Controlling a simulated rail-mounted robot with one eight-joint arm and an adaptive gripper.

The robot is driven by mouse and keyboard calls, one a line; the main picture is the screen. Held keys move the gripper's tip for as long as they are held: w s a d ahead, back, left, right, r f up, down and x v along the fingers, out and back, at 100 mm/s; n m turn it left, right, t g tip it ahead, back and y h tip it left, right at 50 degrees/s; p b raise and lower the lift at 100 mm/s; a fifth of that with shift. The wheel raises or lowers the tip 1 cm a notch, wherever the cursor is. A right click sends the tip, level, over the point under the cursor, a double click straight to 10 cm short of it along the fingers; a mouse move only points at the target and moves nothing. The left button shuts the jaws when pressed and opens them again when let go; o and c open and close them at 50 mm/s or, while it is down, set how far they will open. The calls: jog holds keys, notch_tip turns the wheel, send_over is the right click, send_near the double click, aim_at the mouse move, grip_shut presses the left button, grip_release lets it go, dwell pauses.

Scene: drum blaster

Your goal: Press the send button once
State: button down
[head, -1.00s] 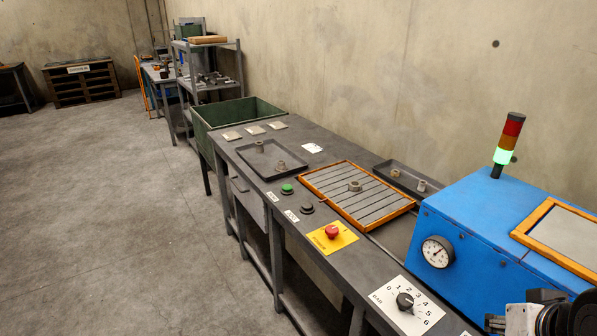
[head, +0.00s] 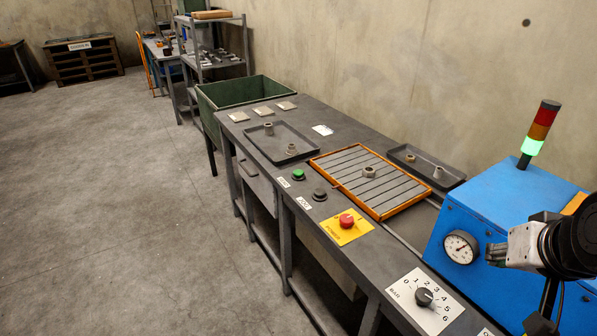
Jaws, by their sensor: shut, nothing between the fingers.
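Two round push buttons sit on the grey bench top in the head view: a green button (head: 297,174) and a dark grey button (head: 319,194) just right of and nearer than it. Each has a small white label beside it, too small for me to read, so I cannot tell which is send. My gripper (head: 493,253) is at the right, shut and empty, in front of the blue machine in the picture. It is well to the right of both buttons and touches neither.
A red mushroom button (head: 346,220) stands on a yellow plate. Nearer is a black dial (head: 424,297) on a white scale plate. An orange-framed slatted tray (head: 398,203) holds a nut. The blue machine (head: 485,215) carries a gauge and light tower, lit green.

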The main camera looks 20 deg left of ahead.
jog(key=w+a+r+y+p, duration=0.1)
jog(key=w+a+r, duration=0.1)
jog(key=w+a, duration=0.65)
jog(key=w+a+r+n+y+p, duration=0.15)
jog(key=w+a, duration=0.35)
jog(key=w, duration=0.7)
jog(key=w+a+r+y, duration=0.1)
jog(key=w+a+r, duration=0.2)
jog(key=w+a, duration=0.55)
jog(key=w+a+f+g+y+p, duration=0.1)
jog(key=w+a+f, duration=0.3)
jog(key=w+a, duration=0.25)
jog(key=w+a+f+y, duration=0.1)
jog(key=w+a+f, duration=0.2)
jog(key=w+a, duration=0.4)
jog(key=w+a+f, duration=0.2)
jog(key=a+f, duration=0.4)
jog(key=a, duration=0.2)
jog(key=w+a+f+g+y+p, duration=0.1)
jog(key=a+f, duration=0.5)
jog(key=a, duration=0.2)
jog(key=shift+w+f+n+p, duration=0.3)
jog(key=shift+w+n, duration=0.05)
jog(key=shift+n, duration=0.1)
jog(key=shift+a+f+y, duration=0.1)
jog(key=shift+f+y, duration=0.05)
jog(key=shift+y, duration=0.1)
